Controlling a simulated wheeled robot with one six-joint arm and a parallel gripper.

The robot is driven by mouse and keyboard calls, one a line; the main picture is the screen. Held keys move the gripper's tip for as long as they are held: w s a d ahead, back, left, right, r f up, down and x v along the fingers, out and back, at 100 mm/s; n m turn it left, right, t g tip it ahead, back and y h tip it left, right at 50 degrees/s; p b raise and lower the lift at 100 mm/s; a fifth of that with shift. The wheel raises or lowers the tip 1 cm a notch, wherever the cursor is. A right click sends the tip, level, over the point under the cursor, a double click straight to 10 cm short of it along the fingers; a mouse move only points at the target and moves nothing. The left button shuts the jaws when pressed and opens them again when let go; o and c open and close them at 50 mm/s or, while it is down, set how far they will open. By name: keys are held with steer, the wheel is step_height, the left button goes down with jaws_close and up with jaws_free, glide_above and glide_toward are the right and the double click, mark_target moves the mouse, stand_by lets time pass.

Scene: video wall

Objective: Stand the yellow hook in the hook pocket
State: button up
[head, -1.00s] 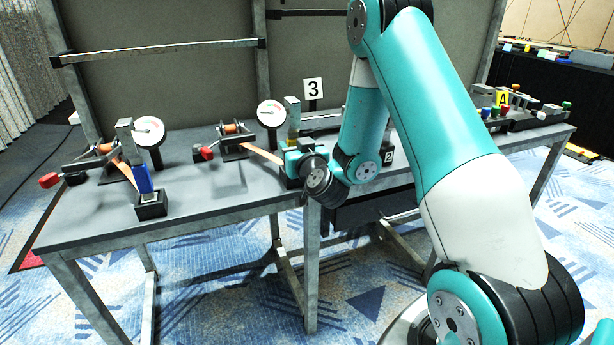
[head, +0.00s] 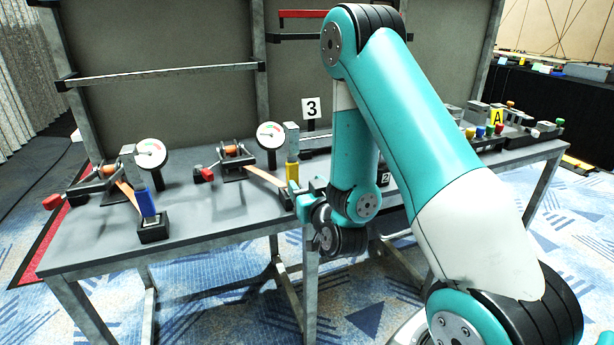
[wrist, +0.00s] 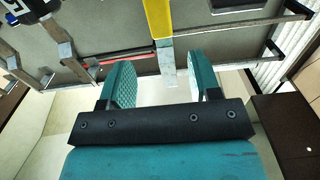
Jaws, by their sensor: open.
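The yellow hook (head: 292,173) stands upright at the table's front edge, its grey upper part above the yellow section. Its foot is at a small black block (head: 286,198), the hook pocket, partly hidden by my gripper, so the seating is not clear. My gripper (head: 306,190) is just right of the hook in the head view. In the wrist view my gripper (wrist: 161,80) has its two teal fingers wide apart. The yellow hook (wrist: 158,18) shows beyond the fingertips, with its grey end reaching down toward the gap. Nothing is held.
A blue hook (head: 146,203) stands in another black block (head: 153,232) at left. Dial gauges (head: 270,135), a spool stand (head: 235,160) and sign 3 (head: 311,108) are behind. The grey table (head: 215,215) has bare room between the blocks.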

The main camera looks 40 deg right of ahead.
steer(key=w+a+r+n+g+y, duration=0.1)
steer(key=a+r+n+g+y, duration=0.15)
steer(key=a+y, duration=0.6)
steer(key=s+a+r+n+g+y, duration=0.1)
steer(key=s+a+r+n+g, duration=0.1)
steer(key=s+a+g, duration=0.3)
steer(key=s+a+r+n+g+y, duration=0.1)
steer(key=s+a+r+g, duration=0.1)
steer(key=a, duration=0.5)
steer(key=s+a+r+n+g, duration=0.1)
steer(key=s+g, duration=0.3)
steer(key=s, duration=0.5)
steer(key=s+a+r+n+g+h, duration=0.1)
steer(key=s+r+n+g, duration=0.2)
steer(key=s, duration=0.6)
steer(key=shift+s+a+r+n+g, duration=0.3)
steer(key=shift+s+a+n+g, duration=0.05)
steer(key=shift+s+g, duration=0.1)
steer(key=shift+w+r, duration=0.1)
